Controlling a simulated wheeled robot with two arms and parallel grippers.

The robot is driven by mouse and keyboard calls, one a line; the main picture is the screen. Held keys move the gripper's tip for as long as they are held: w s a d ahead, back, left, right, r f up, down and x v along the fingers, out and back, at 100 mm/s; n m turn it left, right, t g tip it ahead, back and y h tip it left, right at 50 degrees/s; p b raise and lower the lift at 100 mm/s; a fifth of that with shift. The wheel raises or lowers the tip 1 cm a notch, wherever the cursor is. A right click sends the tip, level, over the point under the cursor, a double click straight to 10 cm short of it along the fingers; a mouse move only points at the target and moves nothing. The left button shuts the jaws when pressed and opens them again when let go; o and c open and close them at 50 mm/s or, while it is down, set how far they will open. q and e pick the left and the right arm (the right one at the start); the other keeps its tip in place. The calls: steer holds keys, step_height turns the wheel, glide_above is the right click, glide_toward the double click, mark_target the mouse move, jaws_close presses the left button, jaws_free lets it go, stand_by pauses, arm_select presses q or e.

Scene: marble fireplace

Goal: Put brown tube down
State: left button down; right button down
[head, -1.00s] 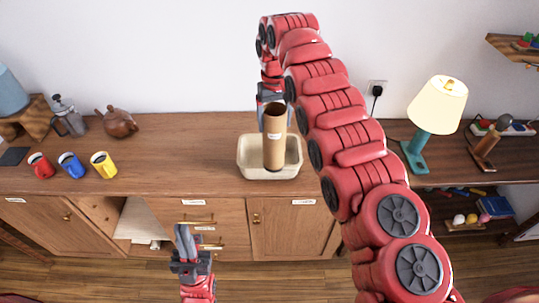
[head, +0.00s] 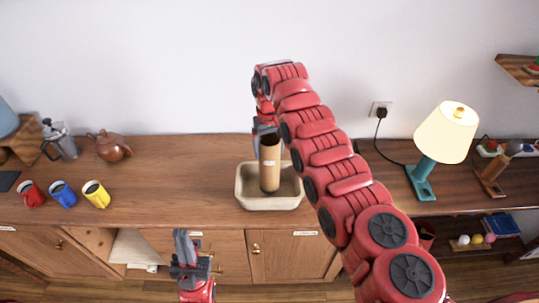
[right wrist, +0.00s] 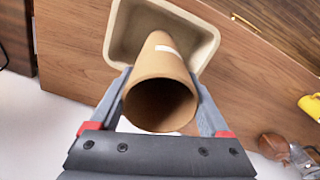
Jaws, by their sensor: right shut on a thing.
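The brown tube (head: 269,165) is a hollow cardboard-like cylinder with a small white label. It stands roughly upright, its lower end within the outline of a cream basin (head: 245,200) on the counter. I cannot tell whether it touches the basin floor. My right gripper (head: 264,131) is shut on the tube near its upper end. In the right wrist view the fingers (right wrist: 160,100) flank the open mouth of the tube (right wrist: 160,72), with the basin (right wrist: 207,45) beyond it. My left gripper (head: 184,246) is empty in front of the cabinet drawers; its finger gap is unclear.
The wooden counter (head: 180,160) is clear between the basin and the yellow mug (head: 97,195). Blue (head: 63,195) and red (head: 32,195) mugs and a brown teapot (head: 112,147) stand left. A teal lamp (head: 425,178) stands right. My right arm crosses above the counter.

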step_height(320, 180, down, 3)
steer(key=shift+f+p, duration=0.2)
steer(key=shift+p, duration=0.55)
steer(key=shift+f+b, duration=0.3)
steer(key=shift+f, duration=0.05)
jaws_free()
steer(key=shift+r, duration=0.2)
steer(key=shift+r, duration=0.1)
step_height(320, 180, up, 9)
steer(key=b, duration=0.4)
step_height(320, 180, up, 3)
steer(key=shift+f+p, duration=0.1)
steer(key=shift+p, duration=0.65)
